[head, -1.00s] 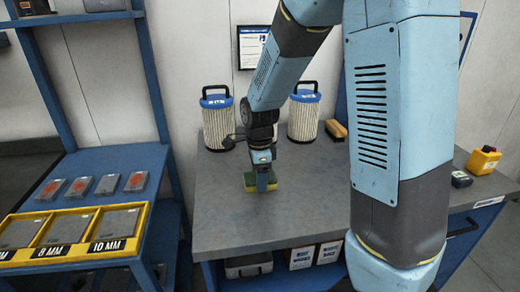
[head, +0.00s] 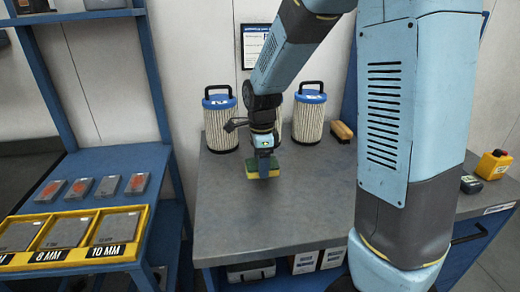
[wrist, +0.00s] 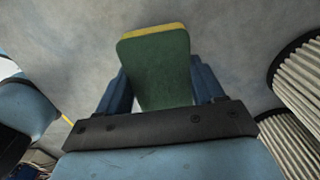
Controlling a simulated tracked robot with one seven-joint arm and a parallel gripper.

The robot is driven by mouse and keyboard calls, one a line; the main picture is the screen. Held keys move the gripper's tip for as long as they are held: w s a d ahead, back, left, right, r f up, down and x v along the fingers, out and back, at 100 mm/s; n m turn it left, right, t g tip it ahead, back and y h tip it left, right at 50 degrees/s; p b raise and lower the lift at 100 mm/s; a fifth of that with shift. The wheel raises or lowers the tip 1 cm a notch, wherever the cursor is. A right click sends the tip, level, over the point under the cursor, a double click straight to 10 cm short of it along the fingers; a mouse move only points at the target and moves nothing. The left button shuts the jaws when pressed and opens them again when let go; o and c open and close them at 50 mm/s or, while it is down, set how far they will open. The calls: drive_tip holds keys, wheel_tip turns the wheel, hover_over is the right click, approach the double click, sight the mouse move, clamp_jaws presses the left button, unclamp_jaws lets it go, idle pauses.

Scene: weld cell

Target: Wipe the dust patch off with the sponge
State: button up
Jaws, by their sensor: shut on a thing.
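The sponge (head: 272,174), green and yellow, is at the grey workbench (head: 226,230), in front of the filter canisters. My gripper (head: 262,160) is shut on it from above. In the wrist view the sponge (wrist: 158,68) shows its broad green side and a yellow edge between the blue fingers of my gripper (wrist: 160,88). The sponge is at or just above the bench top; I cannot tell whether it touches. I cannot clearly make out a dust patch on the grey surface; my arm hides part of the bench.
White pleated filter canisters (head: 221,128) with blue tops stand at the back. A brush (head: 342,131) lies right of them. A blue rack (head: 110,160) stands left. The bench's front left is clear.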

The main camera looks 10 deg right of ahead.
drive_tip(key=shift+r, duration=2.2)
drive_tip(key=shift+s, duration=0.1)
